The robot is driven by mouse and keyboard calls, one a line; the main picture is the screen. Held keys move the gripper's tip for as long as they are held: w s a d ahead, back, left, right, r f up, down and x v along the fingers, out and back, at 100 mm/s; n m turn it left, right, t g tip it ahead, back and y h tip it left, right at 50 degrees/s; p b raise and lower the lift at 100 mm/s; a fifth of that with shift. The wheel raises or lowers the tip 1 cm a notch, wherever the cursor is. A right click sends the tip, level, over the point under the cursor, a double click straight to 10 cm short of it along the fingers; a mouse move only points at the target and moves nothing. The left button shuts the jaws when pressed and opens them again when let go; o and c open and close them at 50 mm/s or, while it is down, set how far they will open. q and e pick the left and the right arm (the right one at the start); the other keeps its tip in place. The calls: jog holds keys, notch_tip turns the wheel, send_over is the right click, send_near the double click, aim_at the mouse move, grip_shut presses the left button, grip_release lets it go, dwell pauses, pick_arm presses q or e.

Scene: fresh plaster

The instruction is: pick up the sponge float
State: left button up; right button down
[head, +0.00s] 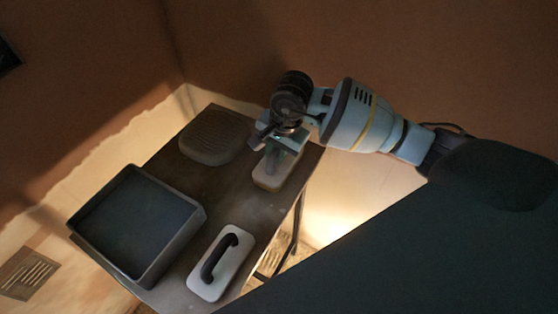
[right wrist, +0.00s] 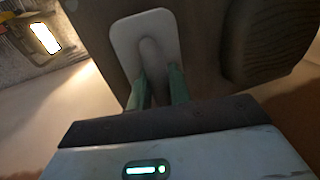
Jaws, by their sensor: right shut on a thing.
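The sponge float (head: 268,181) lies on the dark table, a pale rounded plate with a grey handle along its top. My right gripper (head: 280,148) is above it, shut on its handle. In the right wrist view the float's white plate (right wrist: 125,40) lies beyond the two green fingers (right wrist: 160,78), which sit on either side of the grey handle. The float looks flat on the table; I cannot tell whether there is a gap under it. My left gripper is not in view.
A second float (head: 231,265) with a black handle lies near the table's front edge. A dark square tray (head: 198,222) stands at the left. A brownish rounded slab (head: 212,137) lies at the back, left of my right gripper. Plastered walls stand close behind the table (head: 180,179).

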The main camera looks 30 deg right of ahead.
jog(key=shift+r, duration=0.15)
notch_tip(320, 180, up, 10)
jog(key=shift+f, duration=0.1)
jog(key=c, duration=1.8)
grip_release()
jog(key=c, duration=2.6)
grip_release()
jog(key=s+a+n, duration=0.1)
jog(key=s+n, duration=0.3)
jog(key=s+f+n+g, duration=0.1)
jog(key=s+n, duration=0.3)
jog(key=s, duration=0.1)
jog(key=s+a+f+n+g+y, duration=0.1)
jog(key=s+n, duration=0.3)
jog(key=s, duration=0.1)
jog(key=shift+s+a+f, duration=0.1)
jog(key=shift+s+a, duration=0.15)
jog(key=shift+a, duration=0.1)
jog(key=c, duration=2.2)
grip_release()
